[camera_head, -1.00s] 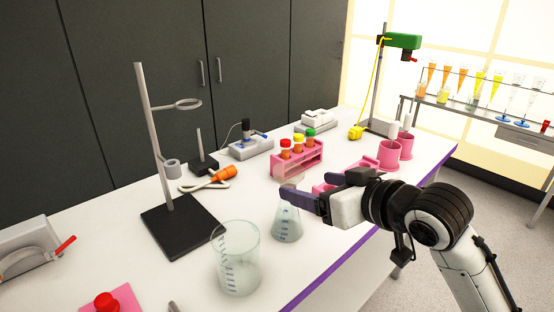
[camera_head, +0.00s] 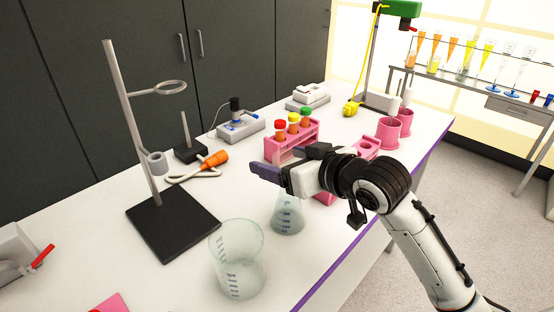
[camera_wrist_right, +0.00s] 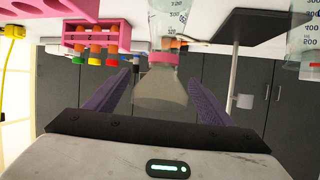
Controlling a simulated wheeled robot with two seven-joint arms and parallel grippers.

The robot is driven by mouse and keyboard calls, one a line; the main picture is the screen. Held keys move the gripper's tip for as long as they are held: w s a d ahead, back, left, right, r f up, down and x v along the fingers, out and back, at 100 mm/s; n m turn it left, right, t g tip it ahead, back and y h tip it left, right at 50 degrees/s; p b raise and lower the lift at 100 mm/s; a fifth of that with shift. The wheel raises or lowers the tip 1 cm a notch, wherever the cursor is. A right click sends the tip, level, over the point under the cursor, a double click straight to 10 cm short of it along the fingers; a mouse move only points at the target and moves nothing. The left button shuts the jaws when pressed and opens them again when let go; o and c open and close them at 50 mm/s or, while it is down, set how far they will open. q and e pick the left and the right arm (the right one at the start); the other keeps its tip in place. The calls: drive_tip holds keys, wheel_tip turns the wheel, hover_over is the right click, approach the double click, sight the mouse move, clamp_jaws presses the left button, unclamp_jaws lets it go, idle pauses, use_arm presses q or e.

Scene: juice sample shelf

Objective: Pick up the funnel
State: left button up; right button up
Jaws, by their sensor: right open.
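The funnel is a clear, see-through cone (camera_wrist_right: 160,94); in the right wrist view, which is upside down, it shows between the fingers. Its narrow end meets the neck of a clear conical flask (camera_wrist_right: 172,18), where a pink band shows. In the head view the flask (camera_head: 287,216) stands on the table, and my right gripper (camera_head: 266,165) covers its top and most of the funnel. My right gripper (camera_wrist_right: 155,95) is open, with one purple finger on each side of the funnel and a gap visible to each. My left gripper is not in view.
A glass beaker (camera_head: 238,262) stands in front of the flask. A retort stand (camera_head: 172,222) is at left. A pink rack (camera_head: 292,142) with capped tubes is behind my right gripper. Pink cups (camera_head: 388,131) stand at right. The table's purple edge (camera_head: 345,256) runs close to the flask.

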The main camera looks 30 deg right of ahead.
drive_tip(key=shift+w+f, duration=0.2)
drive_tip(key=shift+w, duration=0.35)
drive_tip(key=shift+s, duration=0.15)
drive_tip(key=shift+s+r, duration=0.1)
drive_tip(key=shift+c, duration=1.3)
drive_tip(key=c, duration=0.9)
drive_tip(key=shift+c, duration=0.2)
drive_tip(key=shift+r, duration=0.1)
